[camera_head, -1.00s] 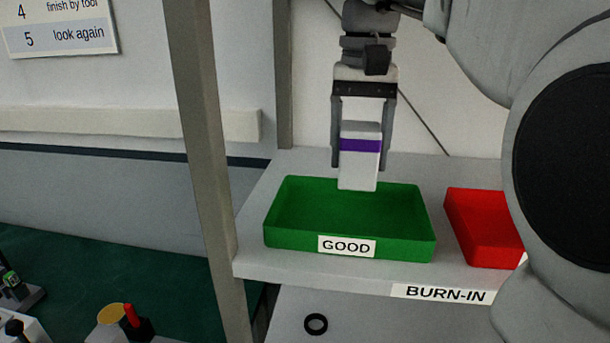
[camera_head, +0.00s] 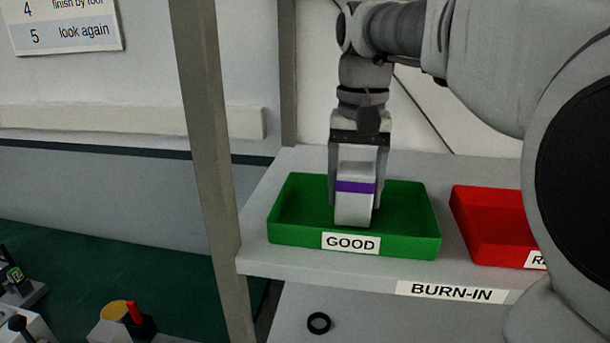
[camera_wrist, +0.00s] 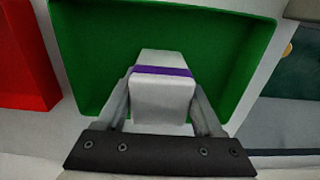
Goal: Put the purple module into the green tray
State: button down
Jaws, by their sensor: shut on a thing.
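The purple module (camera_head: 354,200) is a white block with a purple band, held upright between the fingers of my gripper (camera_head: 355,195). My gripper is shut on it. In the head view its lower end is inside the outline of the green tray (camera_head: 410,240), which is labelled GOOD. In the wrist view the module (camera_wrist: 162,100) is between the two fingers, with the green tray (camera_wrist: 230,50) behind it. I cannot tell whether the module's lower end touches the tray floor.
A red tray (camera_head: 490,235) stands right of the green tray on the same shelf (camera_head: 300,262), labelled BURN-IN. A grey post (camera_head: 205,150) rises at the shelf's left. A black ring (camera_head: 318,323) lies on a lower surface.

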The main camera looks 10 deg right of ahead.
jog(key=shift+c, duration=0.2)
grip_release()
jog(key=shift+f, duration=0.1)
notch_tip(320, 180, up, 7)
jog(key=shift+r+p, duration=0.15)
jog(key=shift+p, duration=0.4)
jog(key=shift+r, duration=0.25)
jog(key=shift+s, duration=0.1)
